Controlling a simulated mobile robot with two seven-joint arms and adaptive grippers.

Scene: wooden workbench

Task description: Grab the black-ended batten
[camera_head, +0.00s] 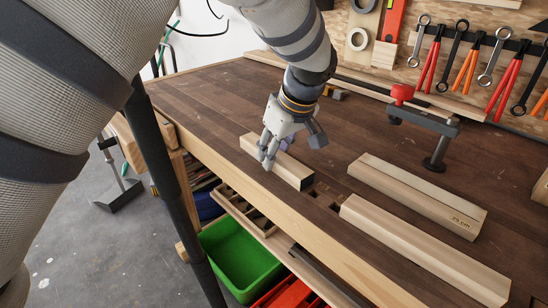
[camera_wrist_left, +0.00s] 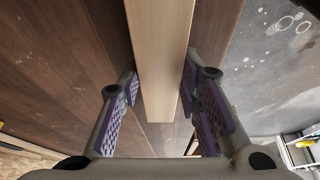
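The black-ended batten (camera_head: 290,170) is a short pale wooden bar lying on the workbench near its front edge. Its dark end (camera_head: 307,183) faces the lower right. My left gripper (camera_head: 268,153) points down over the batten's middle, with fingers on both sides. In the left wrist view the batten (camera_wrist_left: 161,55) runs between the two purple-padded fingers (camera_wrist_left: 161,92). The pads are at or very near its sides; I cannot tell whether they press on it. The dark end is outside that view. My right gripper is not in view.
Two longer pale battens lie to the right, one marked 25 cm (camera_head: 415,192) and one nearer (camera_head: 425,250). A clamp with a red knob (camera_head: 403,92) stands behind them. Tools hang at the back. A green bin (camera_head: 238,256) sits below the bench edge.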

